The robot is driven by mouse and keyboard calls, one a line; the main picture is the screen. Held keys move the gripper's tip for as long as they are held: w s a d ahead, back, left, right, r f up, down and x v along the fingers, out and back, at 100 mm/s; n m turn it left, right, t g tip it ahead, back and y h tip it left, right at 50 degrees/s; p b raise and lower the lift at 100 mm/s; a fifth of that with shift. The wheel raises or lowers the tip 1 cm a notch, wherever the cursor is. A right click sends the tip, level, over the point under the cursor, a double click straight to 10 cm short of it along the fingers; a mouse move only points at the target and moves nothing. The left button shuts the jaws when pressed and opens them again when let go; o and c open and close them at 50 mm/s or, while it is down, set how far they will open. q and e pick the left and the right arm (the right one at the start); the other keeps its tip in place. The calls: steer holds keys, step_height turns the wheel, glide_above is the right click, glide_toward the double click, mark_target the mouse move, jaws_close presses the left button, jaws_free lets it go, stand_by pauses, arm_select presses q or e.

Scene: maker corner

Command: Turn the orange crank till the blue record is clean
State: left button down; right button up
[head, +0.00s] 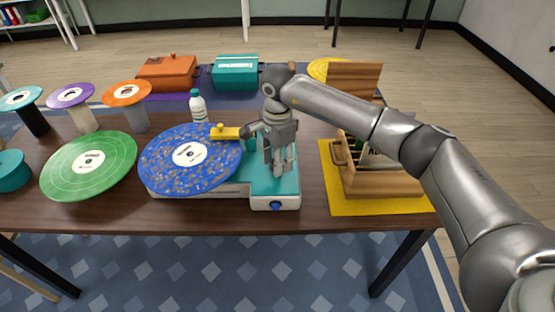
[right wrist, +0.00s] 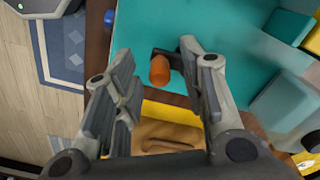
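The blue record (head: 165,170) lies on the teal-and-white cleaning machine (head: 275,200), with brownish specks scattered over its surface. A yellow arm (head: 226,132) reaches over the record's far right edge. My right gripper (head: 280,168) is above the machine's teal right part, fingers pointing down. In the right wrist view, the orange crank knob (right wrist: 160,70) on a dark crank arm (right wrist: 170,55) is between the two open fingers (right wrist: 157,62), closer to the right one, with a visible gap on the left. The head view hides the crank behind the gripper. My left gripper is out of view.
A green record (head: 90,165) lies left of the blue one. Several small records stand on stands behind it. A white bottle (head: 198,106) stands behind the machine. A wooden crate (head: 385,185) on a yellow mat (head: 340,207) stands right, under my right arm.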

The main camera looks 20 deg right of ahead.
steer(key=shift+f, duration=0.55)
jaws_close()
